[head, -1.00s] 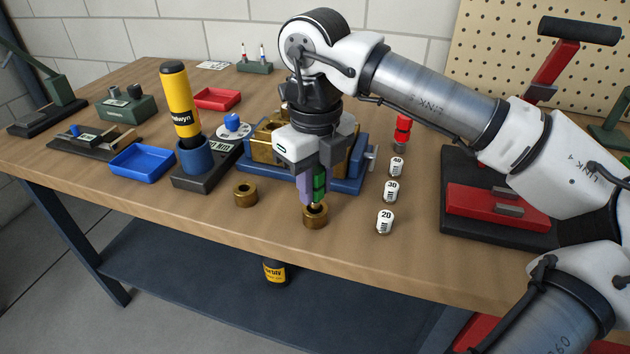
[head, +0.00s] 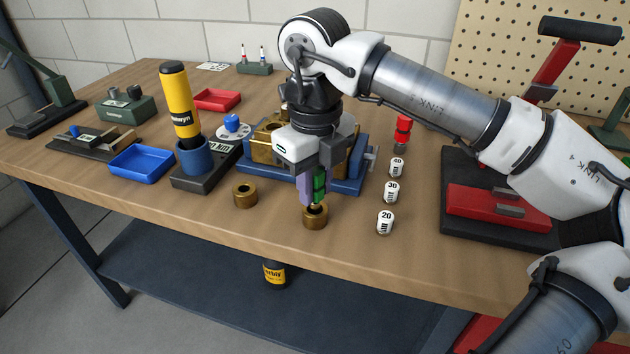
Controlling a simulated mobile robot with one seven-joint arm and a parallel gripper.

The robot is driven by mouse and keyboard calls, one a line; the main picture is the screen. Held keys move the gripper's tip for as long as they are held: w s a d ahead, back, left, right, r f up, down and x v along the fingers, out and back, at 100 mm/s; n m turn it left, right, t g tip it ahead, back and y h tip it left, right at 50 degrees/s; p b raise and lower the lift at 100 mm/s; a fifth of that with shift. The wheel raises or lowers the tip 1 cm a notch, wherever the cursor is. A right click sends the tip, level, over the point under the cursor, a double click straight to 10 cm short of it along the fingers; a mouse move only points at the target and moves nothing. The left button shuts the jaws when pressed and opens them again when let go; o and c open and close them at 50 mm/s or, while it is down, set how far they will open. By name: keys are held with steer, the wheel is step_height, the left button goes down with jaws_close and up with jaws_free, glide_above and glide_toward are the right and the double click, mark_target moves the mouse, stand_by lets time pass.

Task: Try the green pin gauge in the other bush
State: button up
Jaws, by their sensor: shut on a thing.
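My gripper (head: 313,193) points straight down over the front middle of the bench and is shut on the green pin gauge (head: 319,184). The gauge is upright, and its lower end is at the mouth of the right brass bush (head: 315,219). I cannot tell how far it is inside the bore. The other brass bush (head: 244,197) stands on the bench to the left, its hole open and empty. My fingers hide part of the gauge.
A blue fixture with a brass block (head: 265,143) stands right behind my gripper. White numbered weights (head: 385,222) stand in a row to the right. A yellow-black cylinder (head: 180,103) stands in a blue holder at left, beside a blue tray (head: 141,165). Bare bench lies between the bushes.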

mark_target(315, 170)
steer(key=shift+f+b, duration=0.95)
steer(key=shift+f, duration=0.25)
stand_by(1.1)
steer(key=shift+r, duration=0.2)
stand_by(0.9)
steer(key=shift+r+p, duration=2.05)
steer(key=shift+r, duration=0.8)
